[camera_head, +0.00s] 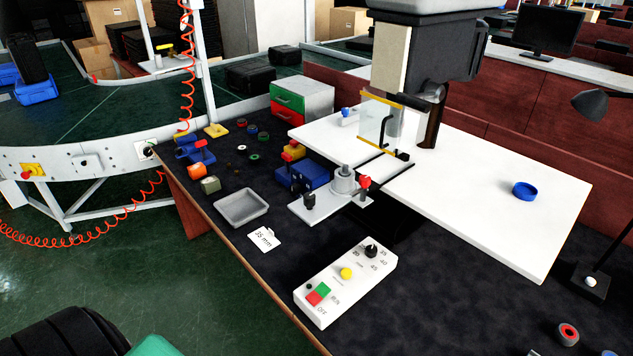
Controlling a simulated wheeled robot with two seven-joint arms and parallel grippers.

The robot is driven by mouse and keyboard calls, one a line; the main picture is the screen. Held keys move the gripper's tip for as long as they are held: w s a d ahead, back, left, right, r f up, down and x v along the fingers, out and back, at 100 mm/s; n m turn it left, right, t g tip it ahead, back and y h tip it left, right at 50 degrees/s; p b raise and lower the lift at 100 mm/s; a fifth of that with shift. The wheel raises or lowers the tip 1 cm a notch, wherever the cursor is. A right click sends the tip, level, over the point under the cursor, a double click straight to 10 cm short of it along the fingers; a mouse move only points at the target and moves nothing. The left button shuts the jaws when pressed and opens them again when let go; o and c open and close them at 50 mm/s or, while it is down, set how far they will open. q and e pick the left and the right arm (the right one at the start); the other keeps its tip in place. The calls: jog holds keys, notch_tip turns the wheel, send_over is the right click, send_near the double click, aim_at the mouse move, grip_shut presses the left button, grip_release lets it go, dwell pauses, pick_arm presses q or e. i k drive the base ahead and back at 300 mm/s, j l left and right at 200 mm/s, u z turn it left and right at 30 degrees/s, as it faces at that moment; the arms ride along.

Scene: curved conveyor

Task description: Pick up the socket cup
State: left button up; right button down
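I cannot tell for sure which thing is the socket cup. A round, shallow blue cup-like piece (524,190) sits alone on the right part of the white board (470,205). A short grey cylinder with a red ring-shaped top (568,334) stands on the dark table at the lower right. Several small rings and round pieces, among them a green one (254,157), lie on the dark table left of centre. Neither gripper is in view. A black and teal part at the lower left corner is cut off by the frame.
A white control box (345,285) with buttons and a knob sits near the front edge. A grey tray (242,208), a "35 mm" card (264,239) and a grey fixture (343,186) are nearby. A tall machine stands behind.

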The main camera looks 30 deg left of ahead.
aim_at(346, 171)
jog(key=u, duration=0.9)
jog(key=i+j, duration=0.15)
jog(key=j, duration=0.2)
jog(key=i+j+z, duration=0.1)
jog(key=j, duration=0.25)
jog(key=i+j, duration=0.2)
jog(key=j, duration=0.15)
jog(key=i+j+z, duration=0.1)
jog(key=j, duration=0.25)
jog(key=i+j, duration=0.2)
jog(key=j, duration=0.2)
